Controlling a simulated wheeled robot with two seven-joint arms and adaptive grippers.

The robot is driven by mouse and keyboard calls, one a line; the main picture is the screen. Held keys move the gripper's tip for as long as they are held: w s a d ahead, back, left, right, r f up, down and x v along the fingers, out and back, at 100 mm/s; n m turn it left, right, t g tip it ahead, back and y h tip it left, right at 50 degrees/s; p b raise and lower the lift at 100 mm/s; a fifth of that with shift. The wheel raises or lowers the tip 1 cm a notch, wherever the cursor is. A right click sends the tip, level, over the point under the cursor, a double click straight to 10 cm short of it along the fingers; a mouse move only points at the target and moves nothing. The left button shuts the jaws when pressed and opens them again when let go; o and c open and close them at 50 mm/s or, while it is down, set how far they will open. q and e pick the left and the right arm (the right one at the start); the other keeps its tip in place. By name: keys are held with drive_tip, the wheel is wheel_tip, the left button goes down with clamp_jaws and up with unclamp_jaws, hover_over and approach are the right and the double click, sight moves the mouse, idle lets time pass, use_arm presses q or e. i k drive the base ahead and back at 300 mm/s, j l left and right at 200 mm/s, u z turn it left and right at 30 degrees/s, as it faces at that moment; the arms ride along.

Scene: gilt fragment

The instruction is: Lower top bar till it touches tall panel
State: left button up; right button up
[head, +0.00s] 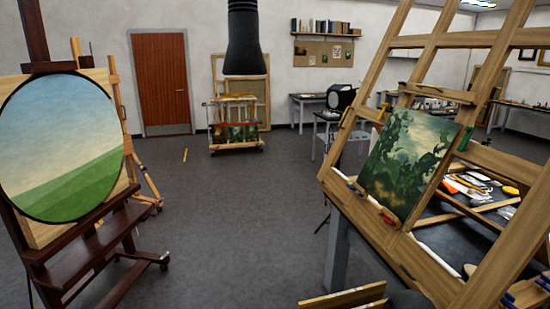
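A panel painted with dark green foliage (408,165) leans on the large wooden easel (388,50) at the right. A wooden crossbar (437,92) spans this easel above the panel's top edge; a gap seems to show between them. At the left, a panel with a round landscape (62,145) stands on a dark wooden easel (90,240). That easel's dark top holder (52,67) sits at this panel's upper edge, seemingly touching. I cannot tell which panel is the tall one. Neither of my grippers can be made out in the head view.
A black extraction hose (245,40) hangs at top centre. A wheeled rack (235,130) stands farther back. A worktable with tools (475,190) lies behind the right easel. A wooden edge (345,298) shows at the bottom. The grey floor (240,230) between the easels is clear.

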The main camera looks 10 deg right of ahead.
sight(469, 99)
drive_tip(key=i+j+u, duration=0.1)
drive_tip(key=i, duration=0.35)
drive_tip(key=i+j, duration=0.3)
drive_tip(key=i, duration=0.2)
drive_tip(key=i+j+u, duration=0.15)
drive_tip(key=i, duration=0.35)
drive_tip(key=i+j+u, duration=0.1)
drive_tip(key=i, duration=0.4)
drive_tip(key=i+j+z, duration=0.1)
drive_tip(key=i+z, duration=0.4)
drive_tip(key=i+j+z, duration=0.3)
drive_tip(key=z, duration=0.15)
drive_tip(key=i+j+z, duration=0.5)
drive_tip(key=k+l, duration=0.05)
